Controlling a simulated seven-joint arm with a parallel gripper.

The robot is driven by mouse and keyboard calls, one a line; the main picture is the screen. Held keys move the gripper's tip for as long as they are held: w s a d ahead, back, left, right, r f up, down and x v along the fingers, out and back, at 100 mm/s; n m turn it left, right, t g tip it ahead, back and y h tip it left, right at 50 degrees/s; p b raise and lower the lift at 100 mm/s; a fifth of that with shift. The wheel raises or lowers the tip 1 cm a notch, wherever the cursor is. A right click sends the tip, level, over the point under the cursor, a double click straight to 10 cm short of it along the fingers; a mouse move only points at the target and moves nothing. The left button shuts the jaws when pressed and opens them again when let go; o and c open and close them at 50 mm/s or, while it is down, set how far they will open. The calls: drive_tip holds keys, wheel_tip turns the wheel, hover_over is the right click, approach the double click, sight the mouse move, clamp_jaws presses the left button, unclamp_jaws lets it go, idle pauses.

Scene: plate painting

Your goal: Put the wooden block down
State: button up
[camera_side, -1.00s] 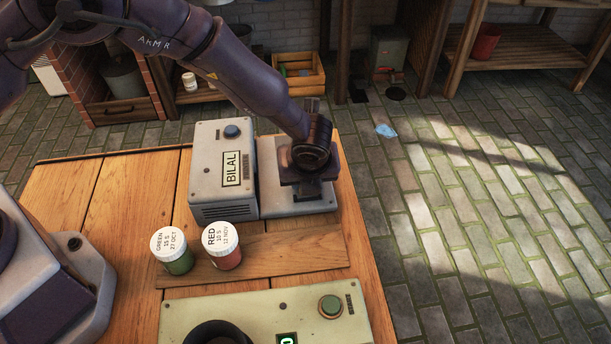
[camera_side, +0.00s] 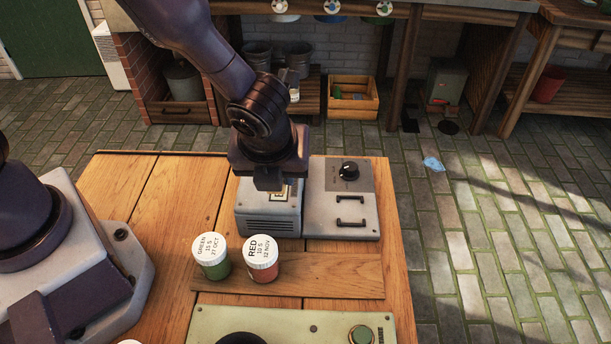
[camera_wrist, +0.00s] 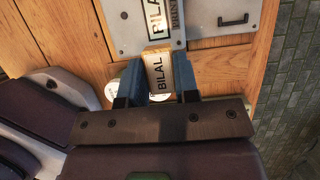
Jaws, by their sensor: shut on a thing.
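My gripper (camera_side: 270,182) is shut on a small wooden block (camera_wrist: 159,75) marked BILAL, seen clearly between the blue-grey fingers (camera_wrist: 159,92) in the wrist view. The block is held above the table; its exact height is hard to judge. In the side view my gripper hides it and hangs in front of a grey box (camera_side: 268,222). A pale wooden board (camera_side: 330,279) lies in front of the box.
A white-lidded green jar (camera_side: 212,256) and a red jar (camera_side: 261,258) stand on the board, close below my gripper. A flat grey panel with a knob and handles (camera_side: 345,200) adjoins the box. A pale green unit (camera_side: 300,325) stands at the front. Bare table lies left.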

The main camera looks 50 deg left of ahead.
drive_tip(key=s+d, duration=0.1)
drive_tip(key=s, duration=0.1)
drive_tip(key=s+d+f, duration=0.1)
drive_tip(key=s+d, duration=0.3)
drive_tip(key=s, duration=0.1)
drive_tip(key=shift+f, duration=0.25)
drive_tip(key=w+d+f, duration=0.4)
drive_tip(key=w+d, duration=0.1)
drive_tip(key=w, duration=0.1)
hover_over(348, 269)
drive_tip(key=s, duration=0.2)
drive_tip(key=f, duration=0.4)
drive_tip(key=shift+w+d+f, duration=0.15)
drive_tip(key=shift+w+f, duration=0.05)
drive_tip(key=shift+f, duration=0.1)
drive_tip(key=shift+w+d+f, duration=0.1)
drive_tip(key=shift+f, duration=0.05)
drive_tip(key=shift+w+d+f, duration=0.1)
drive_tip(key=shift+w+f, duration=0.05)
drive_tip(key=shift+f, duration=0.8)
drive_tip(key=shift+w+d+f, duration=0.1)
drive_tip(key=shift+f, duration=0.8)
drive_tip(key=shift+f, duration=0.1)
drive_tip(key=o, duration=1)
drive_tip(key=shift+c, duration=0.2)
